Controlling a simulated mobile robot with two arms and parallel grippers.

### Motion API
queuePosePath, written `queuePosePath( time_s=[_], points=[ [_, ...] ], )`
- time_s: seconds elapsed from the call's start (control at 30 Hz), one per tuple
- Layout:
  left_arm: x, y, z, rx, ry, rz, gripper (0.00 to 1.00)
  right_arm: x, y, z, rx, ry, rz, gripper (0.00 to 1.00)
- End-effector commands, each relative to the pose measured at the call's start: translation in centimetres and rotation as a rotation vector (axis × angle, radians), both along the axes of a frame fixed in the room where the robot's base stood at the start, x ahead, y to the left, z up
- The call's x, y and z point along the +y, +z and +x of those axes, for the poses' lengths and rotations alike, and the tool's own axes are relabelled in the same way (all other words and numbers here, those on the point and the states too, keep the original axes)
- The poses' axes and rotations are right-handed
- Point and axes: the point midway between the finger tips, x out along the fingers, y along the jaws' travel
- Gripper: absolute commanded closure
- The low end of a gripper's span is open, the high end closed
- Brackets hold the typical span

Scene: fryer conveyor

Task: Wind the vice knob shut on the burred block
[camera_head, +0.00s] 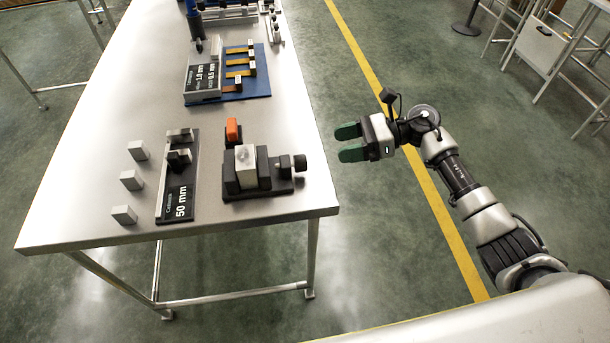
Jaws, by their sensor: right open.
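A small dark vice (231,182) sits near the front right corner of the steel table. A silver block (245,165) stands between its dark jaws; whether the jaws touch it I cannot tell. The dark vice knob (300,163) sticks out on the vice's right side, toward the table edge. My right gripper (349,142) is open and empty, its green fingertips pointing left. It is beyond the table's right edge, a short way right of the knob and apart from it. My left gripper is out of view.
An orange-topped piece (232,130) stands behind the vice. A 50 mm gauge stand (163,200) and several grey cubes (124,214) lie to its left. A blue board (261,88) with a labelled block is farther back.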

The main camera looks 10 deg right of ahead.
Motion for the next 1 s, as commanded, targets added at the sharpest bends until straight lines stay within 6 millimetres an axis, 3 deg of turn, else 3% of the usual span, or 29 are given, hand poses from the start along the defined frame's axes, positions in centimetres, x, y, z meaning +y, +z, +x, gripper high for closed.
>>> queuePosePath(
  time_s=[0.03,0.23,0.4,0.7,1.0],
  points=[
    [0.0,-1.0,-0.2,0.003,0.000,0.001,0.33,-0.3,0.1,-0.2,-0.075,0.061,-0.066,0.33],
    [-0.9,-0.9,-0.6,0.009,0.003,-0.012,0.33,0.0,0.6,-0.8,-0.171,0.155,-0.160,0.33],
    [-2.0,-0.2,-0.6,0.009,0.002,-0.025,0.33,2.6,-0.2,-0.8,-0.169,0.154,-0.155,0.33],
    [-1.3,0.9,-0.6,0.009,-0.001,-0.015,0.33,7.5,-2.4,-0.7,-0.166,0.150,-0.152,0.33],
    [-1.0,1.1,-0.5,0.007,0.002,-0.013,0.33,9.3,-3.3,-0.6,-0.167,0.149,-0.156,0.33]
  ],
)
